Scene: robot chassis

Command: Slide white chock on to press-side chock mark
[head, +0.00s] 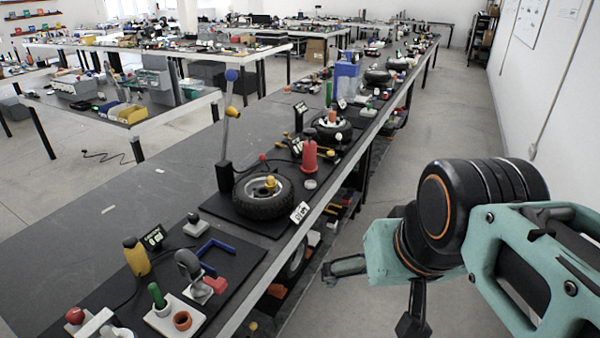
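A small wheel with a black tyre (263,193) lies flat on a dark mat on the long bench. A tall lever press (224,150) with a blue knob and a yellow collar stands at its left. A small white piece with black markings (300,212) sits at the mat's near right edge; I cannot tell whether it is the white chock or a label. I cannot make out a chock mark. My gripper (372,298) hangs at the right, beyond the bench's edge, over the floor. Its two dark fingers are spread apart and nothing shows between them.
On the front mat are a yellow bottle-shaped piece (136,257), a grey clamp-like piece (190,270) and a blue bracket (217,246). A red cylinder (309,157) stands behind the tyre. Shelves below the bench hold parts. The aisle floor (455,130) on the right is clear.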

